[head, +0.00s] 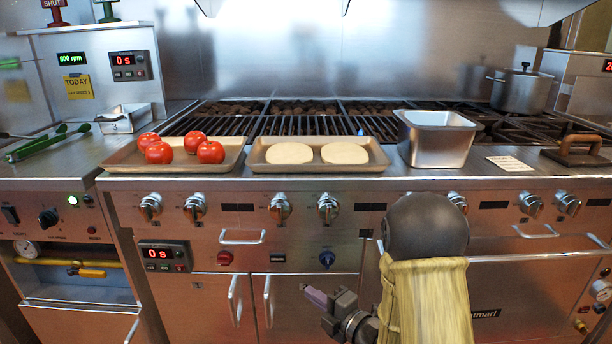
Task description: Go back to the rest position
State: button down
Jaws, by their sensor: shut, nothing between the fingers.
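My gripper (316,296) is low in front of the grill's lower doors, left of my arm's dark round joint. Its fingers look closed and nothing shows between them. It is well below the counter edge and apart from the trays and the food. The char grill (285,125) stands behind the front ledge, its dark grates bare of food.
A tray (122,158) holds several tomatoes (195,142). Another tray (262,162) holds two pale round patties (289,153). A steel pan (437,140), a grill press (577,150) and a pot (521,92) stand to the right. Green tongs (35,145) lie at left. Knobs and handles protrude from the front.

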jog(key=s+d+m+g+h+p, duration=0.35)
jog(key=d+m+h, duration=0.7)
jog(key=m, duration=0.45)
jog(key=s+d+r+m+g+h+p, duration=0.1)
jog(key=s+r+m+g, duration=0.15)
jog(key=s+m, duration=0.4)
jog(key=s+d+r+m+g+p, duration=0.1)
jog(key=s+r+m+g, duration=0.1)
jog(key=s+m+g, duration=0.45)
notch_tip(320, 180, up, 37)
jog(key=s+n+t+p, duration=0.1)
jog(key=n+t+p, duration=0.1)
jog(key=p, duration=3.5)
jog(key=shift+f, duration=0.2)
jog(key=shift+d+t, duration=0.1)
jog(key=shift+t, duration=0.15)
